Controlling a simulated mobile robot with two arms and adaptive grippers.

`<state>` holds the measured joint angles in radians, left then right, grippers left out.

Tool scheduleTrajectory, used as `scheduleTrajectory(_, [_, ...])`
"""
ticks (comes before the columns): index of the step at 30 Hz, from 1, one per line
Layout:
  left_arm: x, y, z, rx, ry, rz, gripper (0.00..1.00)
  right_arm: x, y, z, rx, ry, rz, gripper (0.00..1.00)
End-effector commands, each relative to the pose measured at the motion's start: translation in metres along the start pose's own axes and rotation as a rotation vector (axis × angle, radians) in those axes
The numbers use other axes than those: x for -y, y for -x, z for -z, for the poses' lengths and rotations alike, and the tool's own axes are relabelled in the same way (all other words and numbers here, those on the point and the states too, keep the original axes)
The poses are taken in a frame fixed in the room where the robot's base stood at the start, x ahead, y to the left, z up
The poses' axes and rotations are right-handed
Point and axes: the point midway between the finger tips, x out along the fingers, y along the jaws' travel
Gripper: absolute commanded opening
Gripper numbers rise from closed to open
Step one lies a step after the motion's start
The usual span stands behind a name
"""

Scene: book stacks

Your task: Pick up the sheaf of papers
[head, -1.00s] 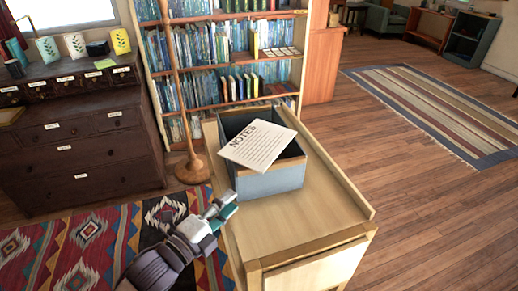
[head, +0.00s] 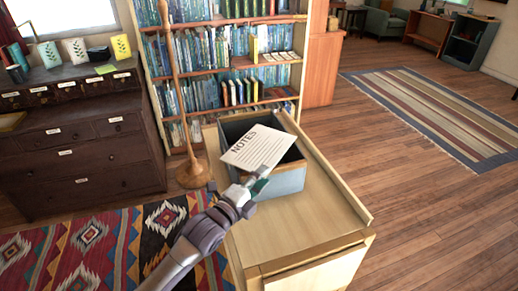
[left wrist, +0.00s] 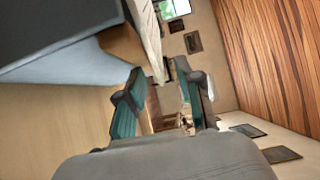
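The sheaf of papers (head: 258,147), a white lined sheet headed "NOTES", lies tilted across the top of a grey-blue box (head: 291,179). Its near edge sticks out past the box rim. My left gripper (head: 256,182) is at that near edge, in front of the box. In the left wrist view, the two teal fingers of the gripper (left wrist: 160,88) are apart, and the edge of the papers (left wrist: 149,38) points into the gap between their tips. I cannot tell whether either finger touches the papers. My right gripper is not in view.
The box stands on a light wooden cabinet (head: 305,222) with bare top around it and a raised right edge. A wooden pole stand (head: 193,172) and a full bookshelf (head: 220,65) are behind. A dark drawer chest (head: 80,150) is left. Open floor lies right.

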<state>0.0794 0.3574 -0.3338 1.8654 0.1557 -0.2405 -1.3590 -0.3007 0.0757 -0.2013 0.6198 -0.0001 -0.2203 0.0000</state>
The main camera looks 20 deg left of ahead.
Motion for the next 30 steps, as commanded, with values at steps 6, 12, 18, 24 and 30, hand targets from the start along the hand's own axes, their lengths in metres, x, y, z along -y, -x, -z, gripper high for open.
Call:
scheduleTrajectory(6, [-0.0006, -0.002, -0.0003, 0.0, 0.0, -0.001, 0.35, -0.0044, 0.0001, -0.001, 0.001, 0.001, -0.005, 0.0])
scheduleTrajectory(12, [-0.0005, -0.0018, -0.0003, 0.0, 0.0, -0.001, 0.07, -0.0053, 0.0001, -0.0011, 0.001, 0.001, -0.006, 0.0])
scheduleTrajectory(18, [-0.0006, -0.0017, -0.0003, 0.001, 0.0, -0.001, 0.0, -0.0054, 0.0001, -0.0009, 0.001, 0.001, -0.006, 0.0])
scheduleTrajectory(24, [-0.0002, -0.0017, -0.0004, 0.0, 0.0, 0.0, 0.0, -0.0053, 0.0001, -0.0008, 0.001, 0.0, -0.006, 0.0])
scheduleTrajectory(30, [0.0068, -0.0019, -0.0003, 0.0, -0.001, 0.001, 0.0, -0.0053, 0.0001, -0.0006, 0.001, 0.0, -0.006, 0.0])
